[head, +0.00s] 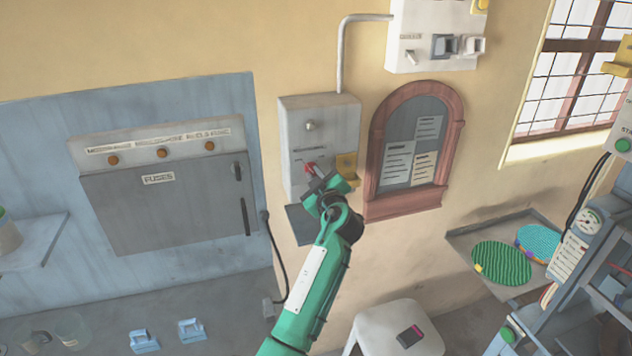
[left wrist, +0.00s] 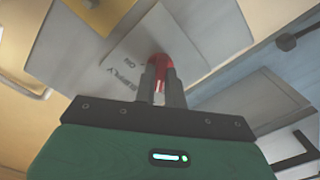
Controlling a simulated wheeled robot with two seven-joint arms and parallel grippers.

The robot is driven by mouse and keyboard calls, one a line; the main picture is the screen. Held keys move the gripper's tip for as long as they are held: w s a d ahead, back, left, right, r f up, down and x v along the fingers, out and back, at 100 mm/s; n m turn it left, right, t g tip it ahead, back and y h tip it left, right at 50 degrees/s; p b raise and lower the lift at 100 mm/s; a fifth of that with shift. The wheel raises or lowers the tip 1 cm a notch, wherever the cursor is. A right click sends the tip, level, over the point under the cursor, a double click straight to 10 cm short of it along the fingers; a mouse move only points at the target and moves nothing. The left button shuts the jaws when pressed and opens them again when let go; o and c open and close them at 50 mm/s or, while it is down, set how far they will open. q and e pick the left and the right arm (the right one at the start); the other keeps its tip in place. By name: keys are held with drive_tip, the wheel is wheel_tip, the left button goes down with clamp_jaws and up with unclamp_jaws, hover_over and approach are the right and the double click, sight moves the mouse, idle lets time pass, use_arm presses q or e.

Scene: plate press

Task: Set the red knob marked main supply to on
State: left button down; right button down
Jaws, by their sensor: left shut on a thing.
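The red knob (head: 311,168) is on the lower front of a grey wall box (head: 322,118). In the left wrist view the red knob (left wrist: 161,64) sits between my fingers, in front of a pale label plate (left wrist: 135,75) with "SUPPLY" and "ON" lettering. My left gripper (head: 319,179) is at the knob; it also shows in the left wrist view (left wrist: 161,80), shut on the knob. The fingers hide part of the knob, and I cannot tell exactly which mark it points to. My right gripper is not in view.
A yellow part (head: 346,165) sticks out beside the knob. A fuse cabinet (head: 165,200) is to the left, an arched notice board (head: 415,145) to the right. A white stool (head: 395,325) stands below. A tray (head: 468,238) with round woven pieces is at right.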

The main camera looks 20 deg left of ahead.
use_arm(q)
drive_tip(key=m+b, duration=0.3)
drive_tip(key=shift+f, duration=0.25)
drive_tip(key=m+b, duration=0.2)
drive_tip(key=m, duration=0.2)
drive_tip(key=shift+r, duration=0.1)
drive_tip(key=shift+r+m+b, duration=0.1)
drive_tip(key=shift+m+b, duration=0.25)
drive_tip(key=shift+m, duration=0.65)
drive_tip(key=m, duration=0.2)
drive_tip(key=shift+r+m, duration=0.1)
drive_tip(key=shift+m, duration=0.2)
drive_tip(key=m, duration=0.3)
drive_tip(key=shift+p, duration=0.3)
drive_tip(key=shift+m, duration=0.9)
